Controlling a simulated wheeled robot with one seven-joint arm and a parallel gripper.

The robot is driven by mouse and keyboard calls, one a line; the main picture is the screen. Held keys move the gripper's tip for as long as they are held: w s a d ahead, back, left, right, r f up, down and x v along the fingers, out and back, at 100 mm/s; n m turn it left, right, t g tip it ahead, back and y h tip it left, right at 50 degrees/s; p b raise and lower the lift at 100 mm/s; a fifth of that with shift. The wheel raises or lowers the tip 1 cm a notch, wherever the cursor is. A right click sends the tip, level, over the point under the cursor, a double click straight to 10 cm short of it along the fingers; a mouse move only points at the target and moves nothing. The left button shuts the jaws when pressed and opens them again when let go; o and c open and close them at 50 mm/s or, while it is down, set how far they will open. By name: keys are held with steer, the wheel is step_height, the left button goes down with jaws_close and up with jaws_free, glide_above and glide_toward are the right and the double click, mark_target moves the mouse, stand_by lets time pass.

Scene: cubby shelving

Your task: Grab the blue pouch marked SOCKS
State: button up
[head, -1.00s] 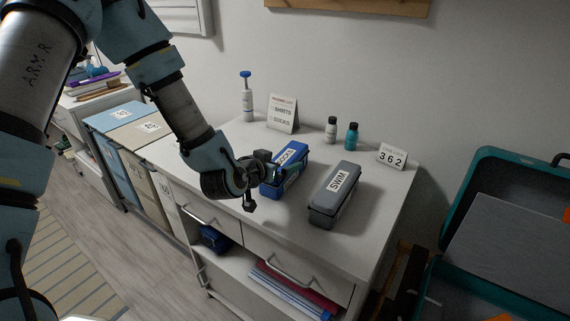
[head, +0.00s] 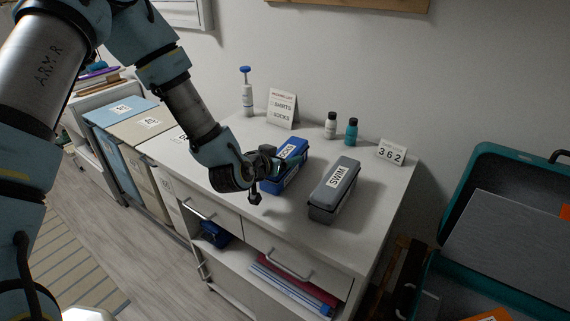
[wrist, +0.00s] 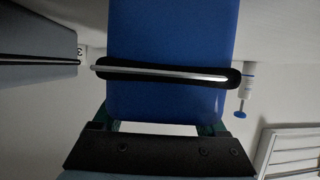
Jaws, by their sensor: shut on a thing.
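The blue pouch (head: 296,172) sits at the middle of the white cabinet top, its white label partly hidden by my gripper and reading only in part. I cannot tell whether the pouch is clear of the surface.
A grey pouch marked SWIM (head: 334,190) lies close on the right. Behind stand a pump bottle (head: 247,100), a sign reading SHIRTS and SOCKS (head: 282,109), two small bottles (head: 352,132) and a 362 card (head: 391,153). An open teal case (head: 480,165) is at right.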

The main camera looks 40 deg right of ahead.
jaws_close()
steer(key=shift+r, duration=0.15)
